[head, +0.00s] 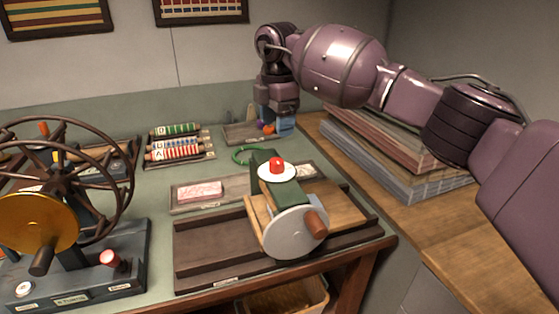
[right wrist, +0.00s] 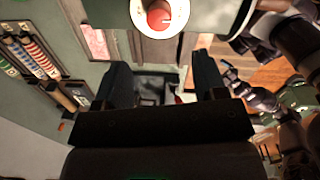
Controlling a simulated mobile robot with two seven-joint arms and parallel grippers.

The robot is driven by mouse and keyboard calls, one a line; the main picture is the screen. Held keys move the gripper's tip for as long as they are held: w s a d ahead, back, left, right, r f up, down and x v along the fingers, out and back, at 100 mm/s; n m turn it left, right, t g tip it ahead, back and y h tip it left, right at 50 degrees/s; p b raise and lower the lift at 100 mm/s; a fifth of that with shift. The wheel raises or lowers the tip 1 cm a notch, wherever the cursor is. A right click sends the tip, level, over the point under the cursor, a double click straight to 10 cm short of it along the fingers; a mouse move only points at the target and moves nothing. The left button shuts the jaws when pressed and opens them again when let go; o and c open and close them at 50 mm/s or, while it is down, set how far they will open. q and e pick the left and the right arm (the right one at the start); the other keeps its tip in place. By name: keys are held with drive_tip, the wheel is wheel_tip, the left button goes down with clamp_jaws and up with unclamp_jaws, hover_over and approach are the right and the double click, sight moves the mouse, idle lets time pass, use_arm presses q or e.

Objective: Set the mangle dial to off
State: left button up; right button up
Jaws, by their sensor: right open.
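The dial (head: 277,166) is a red knob on a white disc, on top of a green machine body (head: 272,192), which I take to be the mangle. A grey crank disc (head: 295,232) with a wooden handle is on its front. The dial also shows at the top edge of the right wrist view (right wrist: 158,17); its setting cannot be read. My right gripper (head: 278,126) is behind the machine, apart from the dial. In the right wrist view its dark fingers (right wrist: 163,72) are spread, with nothing held between them. My left gripper is not in view.
A spoked wheel machine (head: 72,195) with a gold disc stands at the left. Striped rolls (head: 180,148) lie on a rack at the back. Stacked boards (head: 375,150) lie at the right below my right arm.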

sight(277, 161)
drive_tip(key=shift+d+f, duration=0.15)
drive_tip(key=shift+f, duration=0.25)
drive_tip(key=f, duration=0.3)
drive_tip(key=f+b, duration=0.1)
drive_tip(key=f, duration=0.6)
drive_tip(key=shift+w+f, duration=0.1)
drive_tip(key=shift+w, duration=0.2)
drive_tip(key=c, duration=0.9)
